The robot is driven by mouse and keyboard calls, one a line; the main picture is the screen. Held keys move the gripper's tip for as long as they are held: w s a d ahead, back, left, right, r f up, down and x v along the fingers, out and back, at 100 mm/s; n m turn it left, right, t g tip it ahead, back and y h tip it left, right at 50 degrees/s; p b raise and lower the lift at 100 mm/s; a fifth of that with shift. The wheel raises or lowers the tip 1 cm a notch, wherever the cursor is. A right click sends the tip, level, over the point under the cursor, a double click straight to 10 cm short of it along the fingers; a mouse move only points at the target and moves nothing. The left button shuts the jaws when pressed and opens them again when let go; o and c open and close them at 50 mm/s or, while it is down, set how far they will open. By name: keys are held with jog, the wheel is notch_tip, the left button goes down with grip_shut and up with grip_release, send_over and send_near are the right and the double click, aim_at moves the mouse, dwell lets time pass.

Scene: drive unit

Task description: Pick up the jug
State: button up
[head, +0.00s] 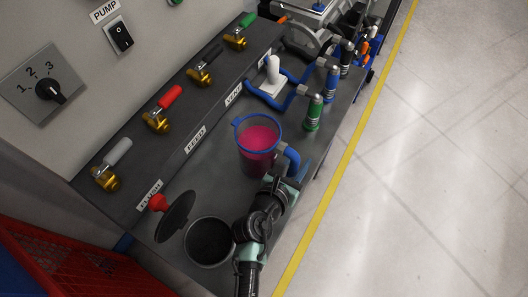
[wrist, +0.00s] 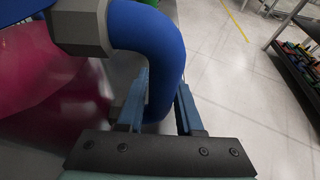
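The jug (head: 258,144) is a clear vessel with a blue rim and a blue handle, holding pink-red liquid. It stands upright on the dark bench top in the head view. Its curved blue handle (head: 291,158) faces right, and the handle also shows large in the wrist view (wrist: 152,45). My gripper (wrist: 161,100) has one finger on each side of the lower part of the handle. The fingers are very close to it, but whether they press on it is unclear. The handle hides part of the fingertips.
A round dark opening (head: 209,242) with a red-knobbed lid (head: 177,216) lies left of my arm. Valves with coloured handles (head: 161,109) line the panel behind. Green (head: 314,112) and blue (head: 330,84) fittings stand beyond the jug. Open floor (head: 440,180) lies right.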

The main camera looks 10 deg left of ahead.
grip_shut()
dwell(0.4)
dwell(0.6)
jog(key=shift+w+r, duration=0.1)
jog(key=shift+r, duration=0.15)
